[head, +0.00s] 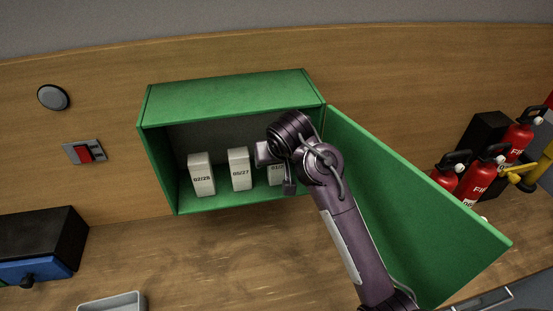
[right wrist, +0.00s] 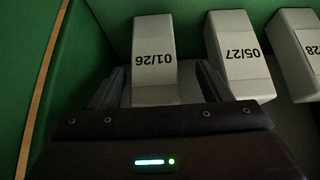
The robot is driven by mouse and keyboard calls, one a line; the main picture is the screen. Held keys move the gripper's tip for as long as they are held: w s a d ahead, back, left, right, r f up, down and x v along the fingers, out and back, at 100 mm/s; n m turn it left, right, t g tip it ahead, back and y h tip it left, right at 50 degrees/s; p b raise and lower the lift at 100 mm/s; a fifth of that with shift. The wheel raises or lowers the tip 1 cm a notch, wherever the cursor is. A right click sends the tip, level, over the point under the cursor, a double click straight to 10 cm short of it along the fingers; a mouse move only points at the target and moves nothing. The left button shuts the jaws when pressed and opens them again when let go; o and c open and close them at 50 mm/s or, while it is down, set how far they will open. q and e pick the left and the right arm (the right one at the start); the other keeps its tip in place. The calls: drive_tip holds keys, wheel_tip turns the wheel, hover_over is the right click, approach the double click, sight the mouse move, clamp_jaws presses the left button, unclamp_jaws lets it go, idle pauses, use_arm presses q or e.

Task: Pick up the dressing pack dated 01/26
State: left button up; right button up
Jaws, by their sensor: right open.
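The dressing pack dated 01/26 (right wrist: 153,45) is a white box standing in the open green cabinet (head: 226,88). In the head view the pack (head: 276,175) is the rightmost one, partly hidden by my right arm. My right gripper (right wrist: 155,85) is open, with one finger on each side of the lower part of the 01/26 pack in the right wrist view. Whether the fingers touch it I cannot tell. The 05/27 pack (head: 239,169) stands beside it, and the 02/28 pack (head: 201,175) is farther left. My left gripper is not in view.
The cabinet's green door (head: 410,205) hangs open to the right, behind my right arm. Red fire extinguishers (head: 483,170) are at the far right. A blue and black box (head: 40,248) and a grey tray (head: 112,303) are at the lower left.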

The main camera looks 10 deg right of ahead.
drive_tip(key=w+f, duration=0.1)
drive_tip(key=w+d+f+p, duration=0.1)
drive_tip(key=shift+w+f, duration=0.25)
drive_tip(key=shift+f, duration=0.05)
drive_tip(key=shift+a+f, duration=0.1)
drive_tip(key=shift+a, duration=0.15)
drive_tip(key=c, duration=1.1)
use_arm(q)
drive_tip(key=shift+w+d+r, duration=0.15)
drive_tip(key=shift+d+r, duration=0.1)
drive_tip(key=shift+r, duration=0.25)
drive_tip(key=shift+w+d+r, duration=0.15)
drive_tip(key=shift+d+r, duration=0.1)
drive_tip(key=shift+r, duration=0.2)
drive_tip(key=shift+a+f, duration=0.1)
